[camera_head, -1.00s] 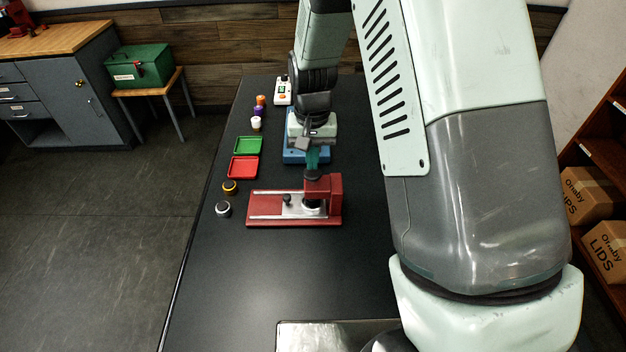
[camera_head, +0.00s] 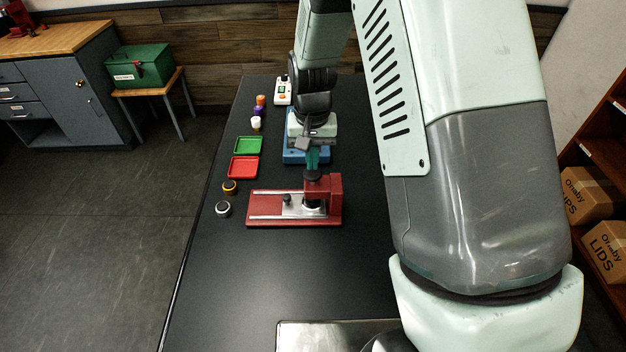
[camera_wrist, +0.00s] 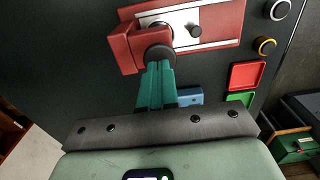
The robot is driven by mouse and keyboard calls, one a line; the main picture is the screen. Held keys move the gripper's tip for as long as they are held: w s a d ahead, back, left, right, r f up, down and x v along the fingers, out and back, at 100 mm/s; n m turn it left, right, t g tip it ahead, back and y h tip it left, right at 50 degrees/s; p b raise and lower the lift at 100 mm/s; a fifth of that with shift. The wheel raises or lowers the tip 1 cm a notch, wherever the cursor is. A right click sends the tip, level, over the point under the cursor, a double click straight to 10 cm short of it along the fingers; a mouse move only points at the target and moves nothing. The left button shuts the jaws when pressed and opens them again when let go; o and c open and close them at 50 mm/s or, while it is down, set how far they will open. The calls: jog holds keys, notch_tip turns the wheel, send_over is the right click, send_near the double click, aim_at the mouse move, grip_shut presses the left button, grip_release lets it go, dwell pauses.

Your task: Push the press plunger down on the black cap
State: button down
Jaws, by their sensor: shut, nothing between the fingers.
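The red press (camera_head: 336,192) stands on the black table, with a black-topped plunger (camera_head: 312,174) at its right end. In the wrist view the plunger's round black top (camera_wrist: 158,53) lies at the tips of my gripper. My gripper (camera_head: 313,165) points down with its teal fingers shut and empty, at or just over the plunger top. Its fingers (camera_wrist: 157,72) are together in the wrist view; I cannot tell whether they touch the plunger. A silver slide plate (camera_head: 296,207) with a small black knob runs along the press base. The black cap under the plunger is mostly hidden.
Left of the press are a silver-and-black ring (camera_head: 223,209) and a yellow ring (camera_head: 229,187). Behind them are a red tray (camera_head: 243,167) and a green tray (camera_head: 248,145). The table in front of the press is clear.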

jog(key=shift+f, duration=0.25)
jog(key=shift+f, duration=1.15)
dwell(0.4)
jog(key=shift+r, duration=2.65)
jog(key=shift+r, duration=3)
